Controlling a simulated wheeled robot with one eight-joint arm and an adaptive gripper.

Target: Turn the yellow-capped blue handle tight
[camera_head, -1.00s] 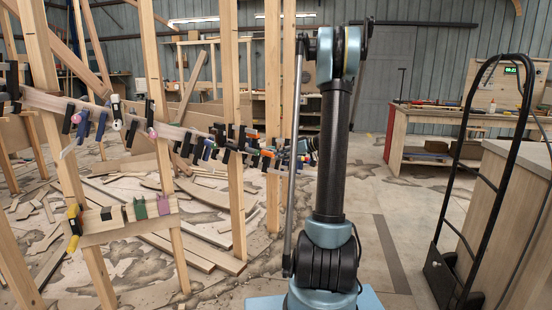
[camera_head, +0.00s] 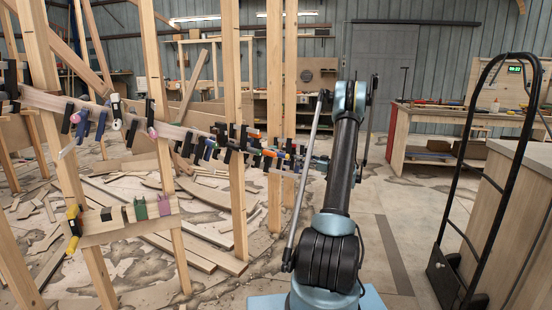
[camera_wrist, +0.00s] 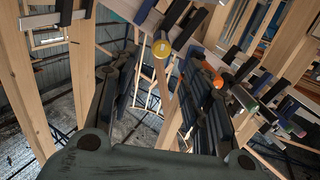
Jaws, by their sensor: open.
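In the wrist view a round yellow cap (camera_wrist: 161,48) faces my camera, on the end of a handle running up and away from it. The handle looks dark, and I cannot clearly tell its blue. My gripper (camera_wrist: 157,65) is open, with one dark finger on each side of the picture. The yellow cap shows between and beyond the fingertips, and nothing is held. I cannot tell the remaining distance to the cap. In the head view my gripper is not clear, and the handle cannot be picked out among the crowded clamps.
Several clamps line the curved wooden stringer (camera_head: 62,103), held by upright posts (camera_head: 235,130). An orange-capped handle (camera_wrist: 217,82) is close to my right finger. A lower board (camera_head: 130,226) carries more clamps. A black hand truck (camera_head: 520,130) stands right; loose boards litter the floor left.

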